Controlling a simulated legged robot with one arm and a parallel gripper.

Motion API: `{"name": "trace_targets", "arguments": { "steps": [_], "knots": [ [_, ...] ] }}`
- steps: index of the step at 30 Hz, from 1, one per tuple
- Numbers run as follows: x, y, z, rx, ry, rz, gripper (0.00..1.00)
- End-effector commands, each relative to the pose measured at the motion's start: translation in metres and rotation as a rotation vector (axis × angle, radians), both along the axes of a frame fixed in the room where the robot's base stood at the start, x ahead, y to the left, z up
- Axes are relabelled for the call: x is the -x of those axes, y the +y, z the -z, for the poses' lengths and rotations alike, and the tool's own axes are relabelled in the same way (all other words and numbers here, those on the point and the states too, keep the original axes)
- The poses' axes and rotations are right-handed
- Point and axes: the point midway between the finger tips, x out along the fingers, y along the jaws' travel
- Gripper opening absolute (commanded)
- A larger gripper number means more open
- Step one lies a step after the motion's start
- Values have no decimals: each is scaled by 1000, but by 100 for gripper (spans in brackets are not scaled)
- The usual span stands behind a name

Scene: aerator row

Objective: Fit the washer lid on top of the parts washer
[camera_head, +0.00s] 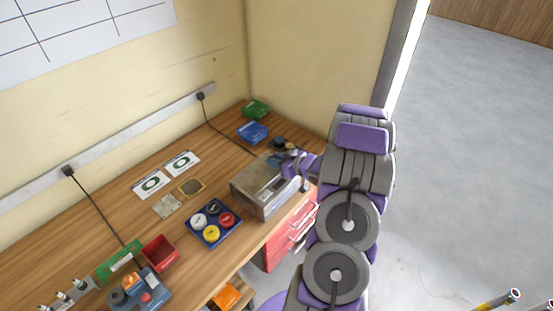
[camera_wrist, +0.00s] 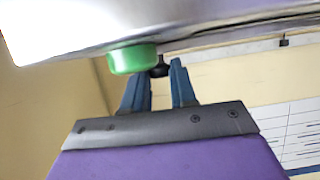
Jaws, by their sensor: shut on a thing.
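The parts washer (camera_head: 272,203) is a grey metal box near the front edge of the bench. The washer lid appears in the wrist view as a broad pale metal surface (camera_wrist: 65,25) across the top, with a green round knob (camera_wrist: 133,59) on it. My gripper (camera_head: 287,162) is over the washer's right end in the head view. In the wrist view, its blue fingers (camera_wrist: 163,75) close around a small dark part (camera_wrist: 160,68) at the lid. Whether the lid touches the washer all round is not clear; my gripper hides part of it.
A blue tray of coloured jars (camera_head: 213,222) stands left of the washer. A red bin (camera_head: 160,252) is further left. Blue (camera_head: 252,131) and green (camera_head: 256,109) bins stand behind it. Red drawers (camera_head: 290,236) are under the bench. Open floor (camera_head: 465,150) lies to the right.

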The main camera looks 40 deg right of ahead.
Motion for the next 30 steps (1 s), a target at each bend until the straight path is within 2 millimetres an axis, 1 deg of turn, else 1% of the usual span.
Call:
{"name": "trace_targets", "arguments": {
  "steps": [8, 9, 18, 26, 30],
  "knots": [
    [0, 0, 1, 0, 1, 0, 0],
    [0, 0, 1, 0, 2, 0, 28],
    [0, 0, 1, 0, 1, 0, 56],
    [0, 0, -1, 0, 1, 0, 56],
    [0, 0, -12, 0, 1, 0, 56]
  ]
}}
